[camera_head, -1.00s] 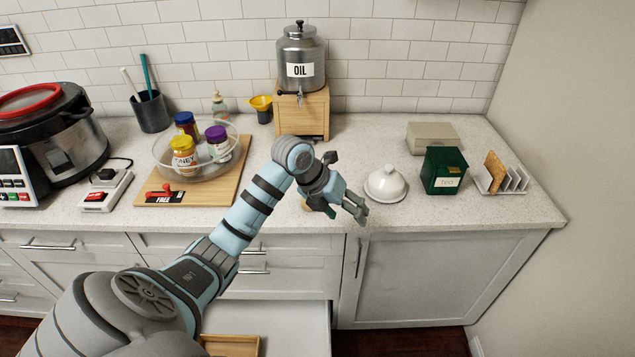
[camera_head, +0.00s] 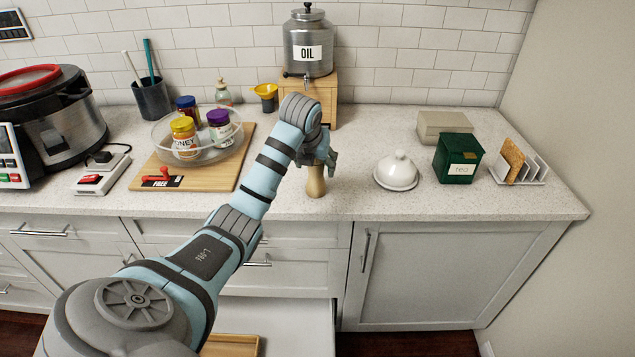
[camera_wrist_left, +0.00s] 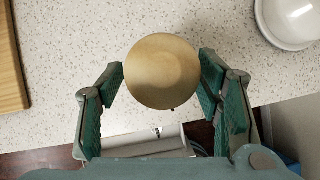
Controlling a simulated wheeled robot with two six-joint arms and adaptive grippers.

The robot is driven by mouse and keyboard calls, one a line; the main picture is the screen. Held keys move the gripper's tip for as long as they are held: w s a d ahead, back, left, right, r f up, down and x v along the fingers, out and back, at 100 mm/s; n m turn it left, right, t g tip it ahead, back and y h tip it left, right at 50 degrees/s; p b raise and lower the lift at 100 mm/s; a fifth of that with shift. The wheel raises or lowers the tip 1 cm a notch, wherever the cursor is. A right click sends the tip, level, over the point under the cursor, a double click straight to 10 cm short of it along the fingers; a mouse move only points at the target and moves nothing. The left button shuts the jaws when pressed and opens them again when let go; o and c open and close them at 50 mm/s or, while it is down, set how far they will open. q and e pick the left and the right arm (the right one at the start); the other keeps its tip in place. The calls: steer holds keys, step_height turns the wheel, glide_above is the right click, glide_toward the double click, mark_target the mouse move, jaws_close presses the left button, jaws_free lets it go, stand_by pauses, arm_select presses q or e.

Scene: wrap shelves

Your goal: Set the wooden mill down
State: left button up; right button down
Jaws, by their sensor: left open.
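The wooden mill (camera_head: 316,182) is upright near the counter's front edge, with its base at the counter surface. Its upper part is hidden by my left gripper (camera_head: 318,160) in the head view. In the left wrist view its round pale top (camera_wrist_left: 162,71) sits between the two fingers of my left gripper (camera_wrist_left: 162,78). My right gripper is not in view.
A white domed dish (camera_head: 397,172) and a green box (camera_head: 458,158) stand to the right. A wooden board (camera_head: 215,180) with a glass bowl (camera_head: 160,140) is to the left. The oil dispenser (camera_head: 308,45) stands behind. An open drawer (camera_head: 300,320) is below.

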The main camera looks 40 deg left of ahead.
arm_select(q)
steer(key=shift+x, duration=1)
steer(key=shift+d, duration=0.1)
jaws_close()
